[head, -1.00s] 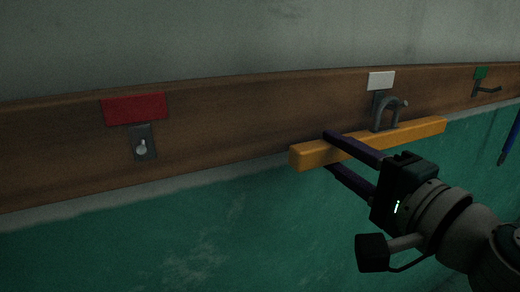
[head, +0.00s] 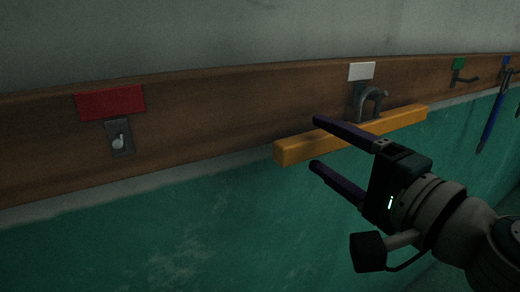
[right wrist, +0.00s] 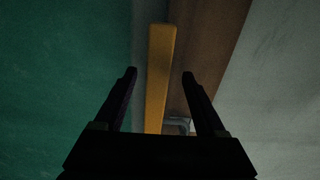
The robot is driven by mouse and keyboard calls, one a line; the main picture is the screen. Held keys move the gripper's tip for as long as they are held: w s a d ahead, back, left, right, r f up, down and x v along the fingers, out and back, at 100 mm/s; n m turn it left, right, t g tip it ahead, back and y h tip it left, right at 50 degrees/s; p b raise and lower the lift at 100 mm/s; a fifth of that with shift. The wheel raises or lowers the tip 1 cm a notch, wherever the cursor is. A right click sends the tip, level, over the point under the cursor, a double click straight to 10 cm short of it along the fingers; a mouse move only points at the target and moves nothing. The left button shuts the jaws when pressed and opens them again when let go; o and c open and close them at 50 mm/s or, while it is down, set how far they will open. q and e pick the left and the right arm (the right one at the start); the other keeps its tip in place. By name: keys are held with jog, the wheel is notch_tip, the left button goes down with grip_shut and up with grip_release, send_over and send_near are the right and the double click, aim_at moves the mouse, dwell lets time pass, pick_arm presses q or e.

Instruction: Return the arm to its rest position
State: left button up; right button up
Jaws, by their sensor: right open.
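My right gripper (head: 316,142) is open, its two dark fingers apart, in front of the wall rail. A yellow bar (head: 300,149) hangs at the hook (head: 371,98) under the white label, lying along the rail's lower edge. In the head view the upper finger overlaps the bar in the picture. In the right wrist view the bar (right wrist: 160,75) shows between and beyond the open fingers (right wrist: 160,73); whether either finger touches it I cannot tell. My left gripper is out of view.
The brown wooden rail (head: 220,115) runs along the wall. A red label (head: 110,102) sits above an empty-looking hook (head: 120,139) at left. A green label (head: 458,63) with a hook and a blue-handled tool (head: 493,120) are at right. The green wall below is clear.

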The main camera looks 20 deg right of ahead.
jog(key=s+b, duration=0.3)
jog(key=s, duration=0.4)
jog(key=s+a+f+n+g+y, duration=0.3)
jog(key=a+f+n+g, duration=0.1)
jog(key=a+n, duration=0.25)
jog(key=s+a+f+n+g+y, duration=0.25)
jog(key=a+n+g, duration=0.2)
jog(key=n, duration=0.25)
jog(key=s+d+f+n+g+h, duration=0.5)
jog(key=s+f+g+h, duration=0.1)
jog(key=s+f, duration=0.2)
notch_tip(320, 180, up, 37)
jog(key=s+p, duration=0.1)
jog(key=p, duration=3.6)
jog(key=shift+d+f+h, duration=0.15)
jog(key=shift+d+h, duration=0.15)
jog(key=shift+h, duration=0.15)
